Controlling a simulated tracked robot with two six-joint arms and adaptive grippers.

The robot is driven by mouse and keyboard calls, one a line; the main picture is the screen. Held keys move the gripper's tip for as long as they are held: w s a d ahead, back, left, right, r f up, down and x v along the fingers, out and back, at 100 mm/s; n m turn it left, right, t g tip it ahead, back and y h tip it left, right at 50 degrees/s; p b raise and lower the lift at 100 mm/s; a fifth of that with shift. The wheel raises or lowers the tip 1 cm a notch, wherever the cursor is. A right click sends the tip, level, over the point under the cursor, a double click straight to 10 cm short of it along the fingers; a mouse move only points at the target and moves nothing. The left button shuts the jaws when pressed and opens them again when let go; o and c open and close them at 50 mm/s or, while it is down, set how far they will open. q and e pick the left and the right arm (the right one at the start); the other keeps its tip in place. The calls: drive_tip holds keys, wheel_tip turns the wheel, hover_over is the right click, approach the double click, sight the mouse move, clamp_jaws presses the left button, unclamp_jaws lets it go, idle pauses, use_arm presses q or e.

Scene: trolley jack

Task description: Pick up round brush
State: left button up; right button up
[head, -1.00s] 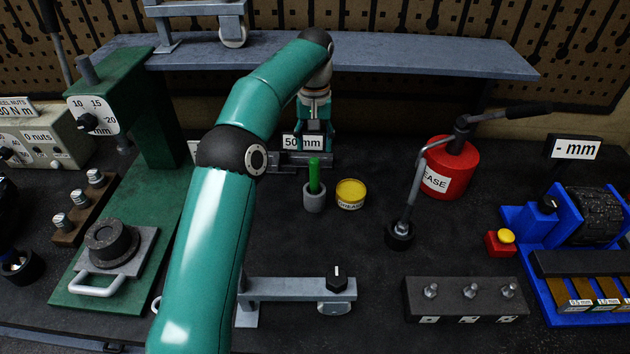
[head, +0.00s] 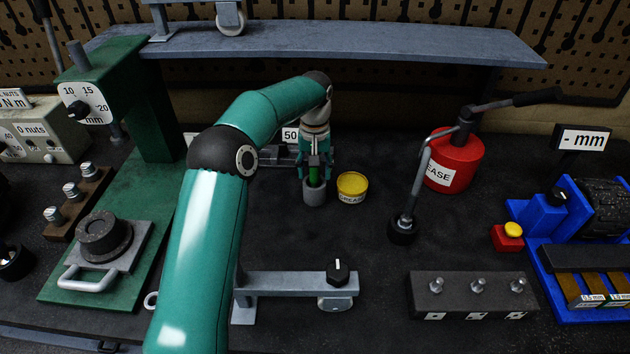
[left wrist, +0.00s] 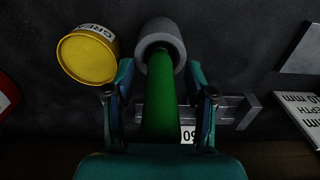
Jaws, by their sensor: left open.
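The round brush (head: 314,173) shows as a green handle standing upright in a small grey cup (head: 314,194) on the dark bench. Its lower end is hidden in the cup. My left gripper (head: 314,172) is open and down at the brush, just above the cup. In the left wrist view the green handle (left wrist: 160,105) runs between the two open fingers, with the grey cup (left wrist: 161,47) beyond the fingertips. I see a gap on the handle's left; on its right the finger is close, and I cannot tell if it touches. My right gripper is not in view.
A yellow grease tin (head: 352,187) stands just right of the cup. A red grease can (head: 455,162) with a lever is farther right. A grey bar with a black knob (head: 338,271) lies in front. A 50 mm gauge (head: 280,155) sits behind. The bench between is clear.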

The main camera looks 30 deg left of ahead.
use_arm(q)
drive_tip(key=shift+f, duration=0.25)
drive_tip(key=shift+c, duration=0.3)
clamp_jaws()
